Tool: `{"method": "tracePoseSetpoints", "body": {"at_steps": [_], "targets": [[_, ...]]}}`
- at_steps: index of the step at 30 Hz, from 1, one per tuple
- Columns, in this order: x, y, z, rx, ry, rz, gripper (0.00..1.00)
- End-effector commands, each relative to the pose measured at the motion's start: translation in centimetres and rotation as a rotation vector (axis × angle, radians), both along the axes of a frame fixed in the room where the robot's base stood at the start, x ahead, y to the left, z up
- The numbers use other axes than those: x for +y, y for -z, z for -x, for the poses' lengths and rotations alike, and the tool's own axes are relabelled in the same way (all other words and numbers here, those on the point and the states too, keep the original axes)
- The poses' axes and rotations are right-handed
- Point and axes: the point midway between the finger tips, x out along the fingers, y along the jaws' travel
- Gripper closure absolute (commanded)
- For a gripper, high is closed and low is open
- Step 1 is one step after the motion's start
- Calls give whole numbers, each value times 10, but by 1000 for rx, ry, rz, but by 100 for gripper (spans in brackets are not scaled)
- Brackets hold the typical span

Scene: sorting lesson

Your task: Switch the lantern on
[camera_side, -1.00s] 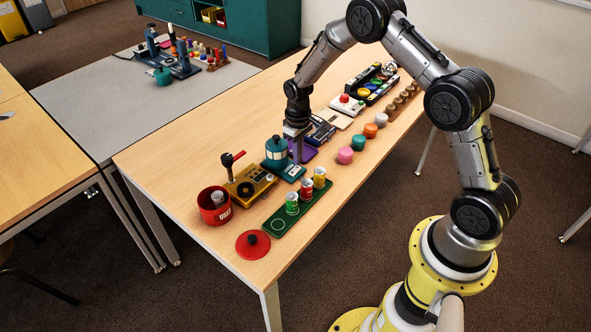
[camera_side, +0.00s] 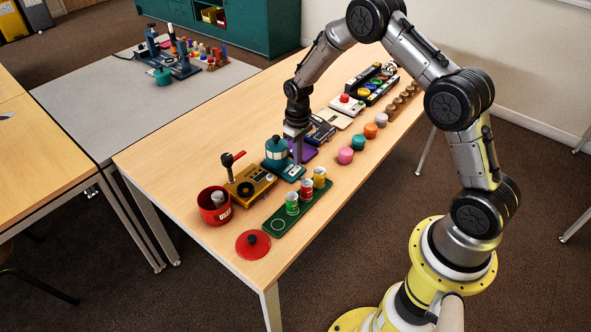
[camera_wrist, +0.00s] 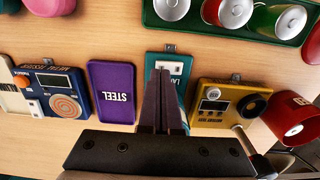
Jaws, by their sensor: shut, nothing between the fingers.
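The lantern (camera_side: 277,152) is a teal, round-topped lamp on a teal base, standing on the wooden table. In the wrist view only its base (camera_wrist: 151,61) shows, with a pale panel and small dark marks; my fingers cover much of it. My gripper (camera_side: 298,160) points down at the base's near end, beside the lamp body. It also shows in the wrist view (camera_wrist: 159,72), with both fingers together and empty. I cannot tell whether the fingertips touch the panel, how its switch is set, or whether the lamp is lit.
A purple tray marked STEEL (camera_wrist: 111,92) and a blue metal tester (camera_wrist: 57,95) lie on one side. A yellow device (camera_side: 249,186) with a lever and a red bin (camera_side: 214,207) stand on the other. A green can rack (camera_side: 282,221) lies nearer the front edge.

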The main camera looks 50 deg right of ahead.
Motion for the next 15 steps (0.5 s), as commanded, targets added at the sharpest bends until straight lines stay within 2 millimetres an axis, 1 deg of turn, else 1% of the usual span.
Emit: {"method": "tracePoseSetpoints", "body": {"at_steps": [15], "targets": [[0, 7, 0, 1, 0, 0, 100]]}}
